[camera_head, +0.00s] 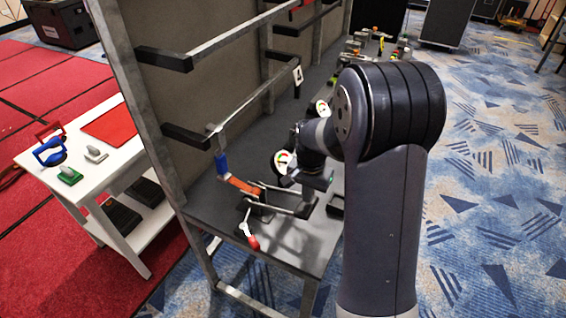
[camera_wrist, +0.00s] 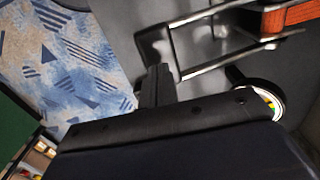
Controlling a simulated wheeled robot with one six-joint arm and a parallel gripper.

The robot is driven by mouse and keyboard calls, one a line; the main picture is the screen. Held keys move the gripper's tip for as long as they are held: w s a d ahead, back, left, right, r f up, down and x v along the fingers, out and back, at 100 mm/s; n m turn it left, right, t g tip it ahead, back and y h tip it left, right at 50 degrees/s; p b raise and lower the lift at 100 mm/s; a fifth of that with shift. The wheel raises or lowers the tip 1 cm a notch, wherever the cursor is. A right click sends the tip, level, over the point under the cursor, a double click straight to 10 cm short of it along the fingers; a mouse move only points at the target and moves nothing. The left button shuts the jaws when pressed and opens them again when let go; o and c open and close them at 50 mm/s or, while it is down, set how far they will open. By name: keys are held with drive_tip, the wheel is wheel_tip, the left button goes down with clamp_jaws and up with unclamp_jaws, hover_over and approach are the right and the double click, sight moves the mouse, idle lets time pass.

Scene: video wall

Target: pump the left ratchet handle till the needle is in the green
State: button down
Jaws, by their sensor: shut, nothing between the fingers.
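A lever with a blue grip (camera_head: 221,163) and an orange bar (camera_head: 243,186) stands at the near left of the grey bench; I take it for the left ratchet handle. The orange bar also shows at the top right of the wrist view (camera_wrist: 292,14), joined to metal rods. A white-faced gauge (camera_head: 283,161) with coloured bands is behind the linkage; its needle is too small to read. In the wrist view this gauge (camera_wrist: 267,100) is mostly hidden by my gripper. My gripper (camera_wrist: 158,72) is shut and empty above the bench beside the rods, apart from the blue grip.
A red-tipped short lever (camera_head: 252,240) sticks out at the bench's front edge. A second gauge (camera_head: 322,107) stands farther back. Rack posts and black brackets (camera_head: 186,136) rise at the left. A white side table (camera_head: 100,170) holds loose handles. Carpet is clear at right.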

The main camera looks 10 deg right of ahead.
drive_tip(key=shift+f, duration=0.1)
wheel_tip(320, 180, down, 10)
drive_tip(key=b, duration=0.7)
wheel_tip(320, 180, up, 10)
drive_tip(key=p, duration=0.7)
idle(0.9)
wheel_tip(320, 180, down, 10)
drive_tip(key=b, duration=0.8)
drive_tip(key=shift+s+f, duration=0.1)
drive_tip(key=shift+f, duration=0.1)
wheel_tip(320, 180, up, 11)
drive_tip(key=p, duration=0.8)
drive_tip(key=shift+f, duration=0.25)
idle(0.5)
